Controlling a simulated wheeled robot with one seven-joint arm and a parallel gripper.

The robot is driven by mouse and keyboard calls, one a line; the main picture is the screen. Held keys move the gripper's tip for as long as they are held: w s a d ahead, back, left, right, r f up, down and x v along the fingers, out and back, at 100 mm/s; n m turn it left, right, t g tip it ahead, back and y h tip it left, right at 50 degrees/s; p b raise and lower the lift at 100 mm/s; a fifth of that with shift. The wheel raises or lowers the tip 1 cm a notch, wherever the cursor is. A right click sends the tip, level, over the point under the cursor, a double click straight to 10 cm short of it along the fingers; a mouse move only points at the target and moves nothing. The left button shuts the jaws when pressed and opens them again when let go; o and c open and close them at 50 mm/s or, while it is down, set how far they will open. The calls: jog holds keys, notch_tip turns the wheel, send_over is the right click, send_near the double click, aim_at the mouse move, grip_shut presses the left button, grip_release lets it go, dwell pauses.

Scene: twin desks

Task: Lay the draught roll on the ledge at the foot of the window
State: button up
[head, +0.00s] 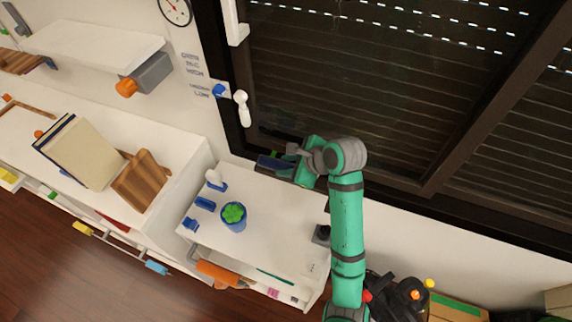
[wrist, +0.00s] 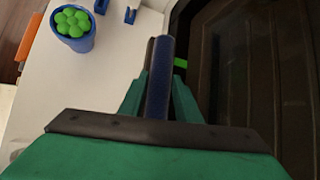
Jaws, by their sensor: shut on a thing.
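The draught roll (wrist: 158,80) is a long dark blue cylinder gripped between the jaws of my gripper (wrist: 160,100). In the head view the roll (head: 274,163) shows only as a short blue piece beside my gripper (head: 292,160), by the back edge of the white desk. My gripper is shut on it, close to the window (head: 340,100). The dark lower window frame (head: 400,195) runs along the back. My arm hides part of the ledge at its foot, and I cannot tell whether the roll touches it.
A blue pot of green balls (head: 234,217) stands on the white desk (head: 275,225), with small blue items (head: 205,204) to its left. A small dark object (head: 321,234) sits at the desk's right side. A white window handle (head: 241,107) projects at the left frame.

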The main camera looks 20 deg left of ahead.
jog(key=o, duration=1.2)
jog(key=shift+c, duration=0.2)
jog(key=shift+r, duration=0.1)
jog(key=v, duration=1.2)
